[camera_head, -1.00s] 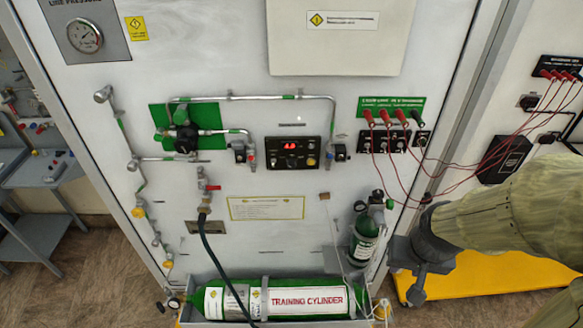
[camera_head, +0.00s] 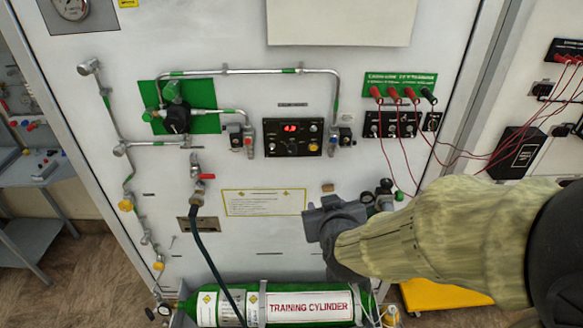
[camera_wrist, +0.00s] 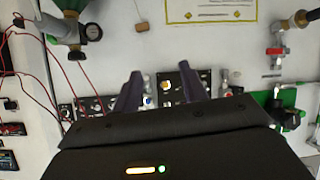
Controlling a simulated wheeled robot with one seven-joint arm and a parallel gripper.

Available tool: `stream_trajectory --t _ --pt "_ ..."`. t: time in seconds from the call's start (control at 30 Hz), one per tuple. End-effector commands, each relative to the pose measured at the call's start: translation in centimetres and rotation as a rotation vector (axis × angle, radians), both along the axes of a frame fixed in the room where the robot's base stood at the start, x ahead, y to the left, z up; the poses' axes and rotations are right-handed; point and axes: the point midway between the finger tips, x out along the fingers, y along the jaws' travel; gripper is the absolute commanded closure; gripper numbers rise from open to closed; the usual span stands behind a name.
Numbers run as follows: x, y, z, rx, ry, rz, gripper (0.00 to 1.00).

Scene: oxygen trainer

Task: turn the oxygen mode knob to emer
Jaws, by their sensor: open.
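The black control panel (camera_head: 270,146) with a lit red display (camera_head: 290,128) is mounted mid-board. It carries a yellow knob (camera_head: 313,146) and small dark controls; their labels are too small to read, so I cannot tell which is the oxygen mode knob or its setting. My gripper (camera_head: 318,213) is in front of the board, below and slightly right of the panel, apart from it. In the wrist view, my gripper's two fingers (camera_wrist: 161,78) are spread and empty. The panel (camera_wrist: 172,100) shows upside down beyond them, its lower part hidden by the gripper body.
Metal pipes (camera_head: 240,72) run above the panel. Red leads (camera_head: 440,152) hang from the jack row (camera_head: 392,125) at right. A black hose (camera_head: 212,255) hangs at left. The training cylinder (camera_head: 310,306) lies below. The board directly below the panel is flat, with a notice (camera_head: 263,202).

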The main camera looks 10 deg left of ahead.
Motion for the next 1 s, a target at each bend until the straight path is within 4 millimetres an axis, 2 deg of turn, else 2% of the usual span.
stream_trajectory --t 0.03,0.1,0.4,0.6,1.0 --pt "-0.2 1.2 -0.6 -0.004 -0.046 0.017 0.57" --pt "-0.4 2.3 -0.3 -0.01 -0.116 0.022 0.57" --pt "-2.7 5.8 1.0 -0.055 -0.402 0.013 0.57" --pt "-4.3 6.6 1.9 -0.084 -0.52 -0.015 0.57" --pt "-4.4 6.6 2.4 -0.09 -0.534 -0.021 0.57"
